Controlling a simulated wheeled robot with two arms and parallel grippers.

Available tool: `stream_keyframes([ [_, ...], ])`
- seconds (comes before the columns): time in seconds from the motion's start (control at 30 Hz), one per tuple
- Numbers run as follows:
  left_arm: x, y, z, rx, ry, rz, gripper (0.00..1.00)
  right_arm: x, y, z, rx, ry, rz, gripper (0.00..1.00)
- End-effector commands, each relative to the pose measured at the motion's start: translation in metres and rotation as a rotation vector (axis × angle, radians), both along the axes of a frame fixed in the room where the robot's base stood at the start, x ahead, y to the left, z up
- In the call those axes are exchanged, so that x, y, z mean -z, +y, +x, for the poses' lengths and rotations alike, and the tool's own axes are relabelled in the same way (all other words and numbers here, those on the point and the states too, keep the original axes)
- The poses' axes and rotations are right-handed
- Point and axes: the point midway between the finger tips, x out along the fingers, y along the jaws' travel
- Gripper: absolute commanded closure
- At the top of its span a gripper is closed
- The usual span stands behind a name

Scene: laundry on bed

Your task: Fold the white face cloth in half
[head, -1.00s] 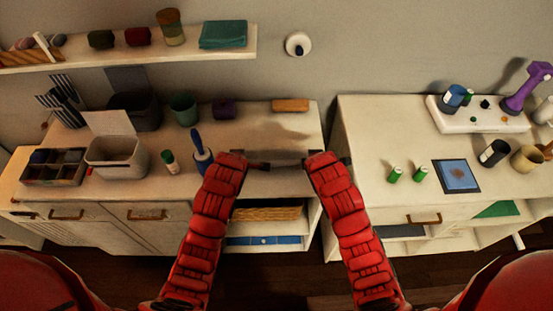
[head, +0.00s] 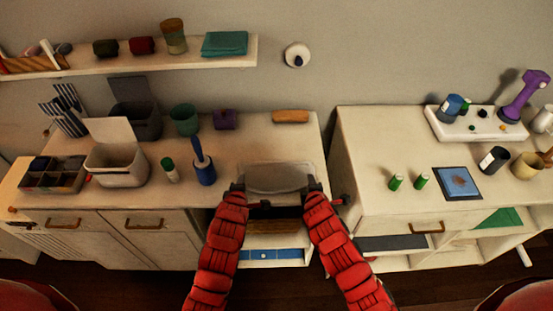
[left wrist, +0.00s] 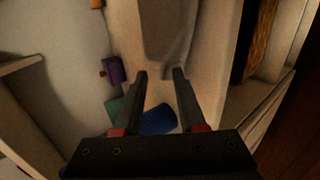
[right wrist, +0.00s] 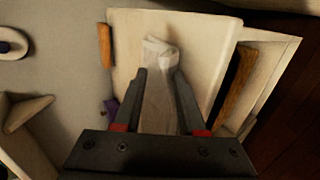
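The white face cloth (head: 278,177) is a pale, flattened strip at the front of the left cabinet top, between my two hands. My left gripper (head: 240,188) is at its left end and my right gripper (head: 316,187) at its right end, both near the cabinet's front edge. In the left wrist view the fingers (left wrist: 160,74) are apart, with pale cloth (left wrist: 166,35) beyond them. In the right wrist view the fingers (right wrist: 158,76) are apart, and the cloth (right wrist: 158,100) runs between them, with a creased end (right wrist: 160,47). I cannot tell whether the fingers touch it.
A blue container with a handle (head: 204,172) and a green-capped bottle (head: 169,169) stand left of the cloth. An orange-brown block (head: 290,116) and a purple item (head: 224,119) lie behind it. A gap separates the right cabinet (head: 380,205). The surface behind the cloth is mostly clear.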

Motion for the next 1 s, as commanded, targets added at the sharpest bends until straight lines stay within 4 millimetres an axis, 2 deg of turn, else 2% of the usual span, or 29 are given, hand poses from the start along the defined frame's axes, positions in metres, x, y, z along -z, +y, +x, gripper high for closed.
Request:
stream_keyframes([
  [0.03, 0.0, 0.0, 0.0, 0.0, 0.0, 0.0, 0.49, 0.0, 0.0, 0.0, 0.0, 0.0, 0.0, 0.49],
  [0.07, 0.0, 0.0, 0.0, 0.0, 0.0, 0.0, 0.45, 0.0, 0.0, 0.0, 0.0, 0.0, 0.0, 0.45],
  [0.37, -0.005, 0.0, -0.002, -0.001, 0.0, -0.002, 0.45, -0.005, 0.0, -0.002, 0.0, -0.001, 0.001, 0.45],
  [0.57, -0.036, 0.0, -0.015, -0.001, -0.003, -0.003, 0.45, -0.036, 0.0, -0.015, -0.003, -0.006, 0.0, 0.45],
  [0.8, -0.069, -0.001, -0.042, 0.001, -0.003, -0.004, 0.45, -0.069, 0.0, -0.042, -0.001, -0.005, 0.001, 0.45],
  [1.0, -0.088, 0.0, -0.059, 0.001, 0.0, -0.001, 0.45, -0.088, 0.0, -0.058, 0.001, -0.002, 0.001, 0.45],
])
